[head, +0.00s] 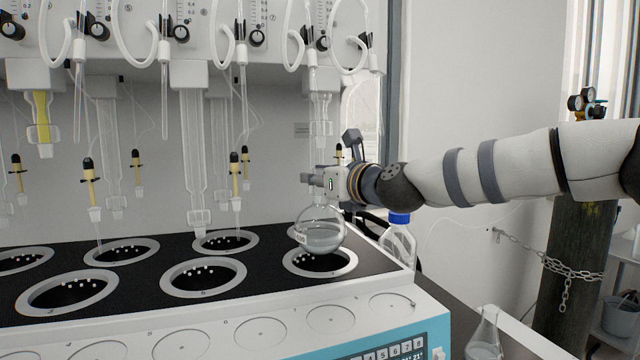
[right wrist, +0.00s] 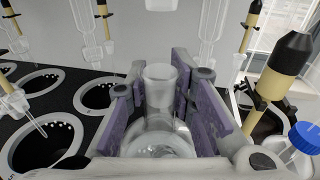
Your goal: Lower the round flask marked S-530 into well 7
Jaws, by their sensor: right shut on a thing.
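A round clear flask (head: 322,236) with greyish liquid hangs upright from my right gripper (head: 318,182). Its label faces left and is too small to read. In the right wrist view the flask's neck (right wrist: 160,88) stands between the two purple-padded fingers of the gripper (right wrist: 163,102), which is shut on it. The flask is over the front right well (head: 350,262) of the black-topped bath and hides part of its opening. I cannot tell how far its bottom is from the rim, and I cannot read the well's number. My left gripper is not in view.
Other ringed wells (head: 203,277) lie to the left. Glass tubes (head: 193,150) and yellow-bodied probes (head: 90,182) hang above them, with a glass column (head: 320,105) just above my gripper. A blue-capped bottle (head: 399,240) stands to the right, behind the bath's edge.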

